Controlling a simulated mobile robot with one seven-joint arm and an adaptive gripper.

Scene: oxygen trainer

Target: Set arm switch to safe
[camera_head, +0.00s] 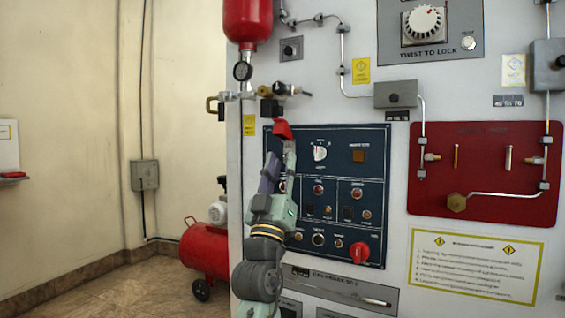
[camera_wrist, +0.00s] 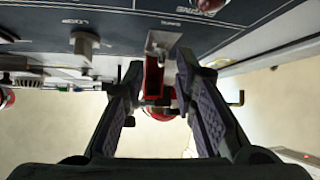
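A blue-black control panel (camera_head: 340,180) is on the white wall unit. A red switch cover (camera_head: 282,129) stands out at its upper left edge; I take it for the arm switch's guard. In the wrist view the red cover (camera_wrist: 153,76) and its metal plate (camera_wrist: 160,42) lie between my finger tips. My gripper (camera_head: 278,155) is just below the cover in the head view, fingers pointing up. In the wrist view my gripper (camera_wrist: 160,68) is open, one finger on each side of the cover. I cannot tell whether either finger touches it. The switch lever and its position are hidden.
A white rotary knob (camera_head: 320,153) is right of the cover; a knob (camera_wrist: 84,45) also shows in the wrist view. Pipework with a black valve (camera_head: 270,107) and gauge (camera_head: 242,71) is just above. A red knob (camera_head: 359,252) is lower on the panel.

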